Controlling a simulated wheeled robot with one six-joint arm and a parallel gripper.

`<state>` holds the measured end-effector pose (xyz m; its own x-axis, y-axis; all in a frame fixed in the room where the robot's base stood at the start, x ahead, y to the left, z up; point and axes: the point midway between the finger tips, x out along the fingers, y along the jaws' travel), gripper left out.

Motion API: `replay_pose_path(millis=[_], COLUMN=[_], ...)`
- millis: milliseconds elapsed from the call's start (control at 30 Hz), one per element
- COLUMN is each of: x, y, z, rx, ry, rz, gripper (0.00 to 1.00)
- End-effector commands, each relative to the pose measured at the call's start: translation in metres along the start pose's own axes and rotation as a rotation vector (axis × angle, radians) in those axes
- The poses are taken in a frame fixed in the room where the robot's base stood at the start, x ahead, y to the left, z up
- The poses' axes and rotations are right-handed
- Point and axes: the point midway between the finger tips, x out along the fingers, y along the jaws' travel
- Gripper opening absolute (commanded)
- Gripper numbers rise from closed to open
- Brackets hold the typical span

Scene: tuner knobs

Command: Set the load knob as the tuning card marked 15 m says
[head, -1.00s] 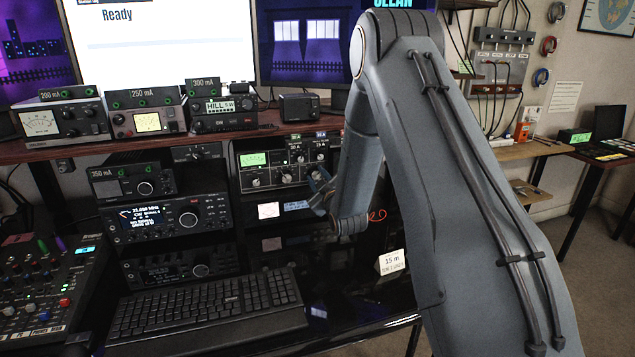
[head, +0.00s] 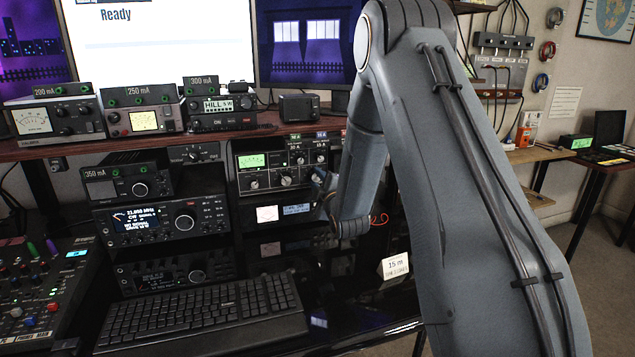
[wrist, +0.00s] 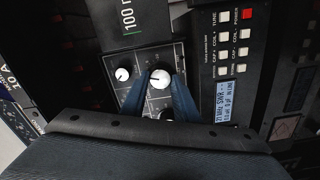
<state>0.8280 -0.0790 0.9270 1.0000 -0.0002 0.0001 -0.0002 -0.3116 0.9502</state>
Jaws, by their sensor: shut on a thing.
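In the wrist view, my gripper (wrist: 160,88) is shut on a round, white-topped knob (wrist: 159,78) on a dark panel; its blue fingers lie on both sides of it. I cannot read the knob's name. A smaller white knob (wrist: 123,74) is on one side, and another knob (wrist: 166,115) is partly hidden by the fingers. The tuning card marked 15 m (head: 395,263) stands at the lower right of the desk in the head view; its smaller line is too small to read. In the head view, my gripper (head: 320,182) is at the rack, partly hidden by my arm.
A unit with a lit display (wrist: 229,103) and several buttons adjoins the knob panel. In the head view, a tuner with a green meter (head: 252,161) is left of my gripper. Radios (head: 160,222) and a keyboard (head: 202,312) fill the left. A red wire (head: 379,220) is beside my arm.

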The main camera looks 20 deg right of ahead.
Motion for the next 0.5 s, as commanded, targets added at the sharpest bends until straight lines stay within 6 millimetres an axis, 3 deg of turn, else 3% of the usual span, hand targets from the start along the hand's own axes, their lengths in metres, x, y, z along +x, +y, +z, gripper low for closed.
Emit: replay_pose_path(millis=[367, 400, 500], x=[-0.0006, -0.0006, -0.0005], y=[-0.0014, -0.0014, -0.0011], z=[0.0001, 0.0001, 0.0001], rx=[-0.003, -0.003, -0.003], ry=[0.0, 0.0, 0.0], rz=[-0.003, -0.003, -0.002], gripper=[0.05, 0.33, 0.46])
